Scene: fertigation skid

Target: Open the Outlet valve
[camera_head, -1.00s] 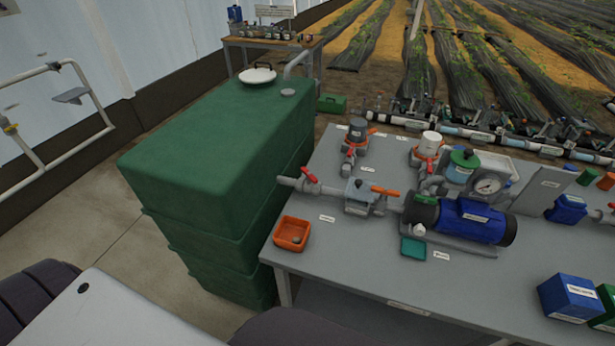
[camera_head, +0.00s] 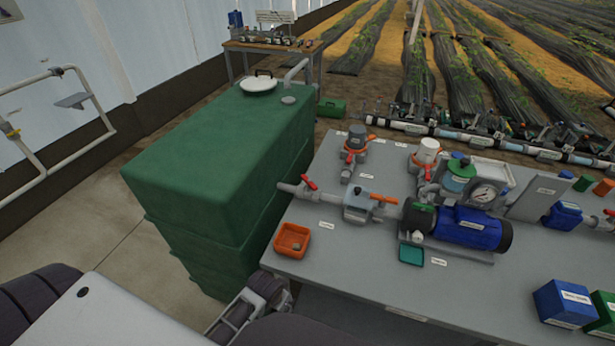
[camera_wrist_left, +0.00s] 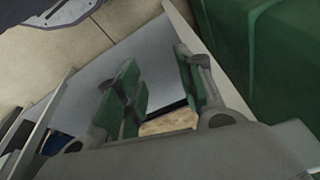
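Several valves with red or orange handles sit on the grey bench. One red-handled valve (camera_head: 309,184) is on the pipe beside the green tank, and an orange-handled valve (camera_head: 384,199) is left of the blue pump (camera_head: 470,228). Another red handle (camera_head: 609,213) is cut off at the right edge. The labels are too small to read, so I cannot tell which is the Outlet valve. My left gripper (camera_head: 243,310) is low, in front of the tank and off the bench's left end. In the left wrist view its green-padded fingers (camera_wrist_left: 158,68) are apart and empty. My right gripper is not in view.
The green tank (camera_head: 215,165) stands left of the bench (camera_head: 350,265). An orange tray (camera_head: 292,240) lies near the bench's left corner. A pressure gauge (camera_head: 484,195) stands behind the pump, and blue boxes (camera_head: 566,304) stand at right. Front bench space is partly clear.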

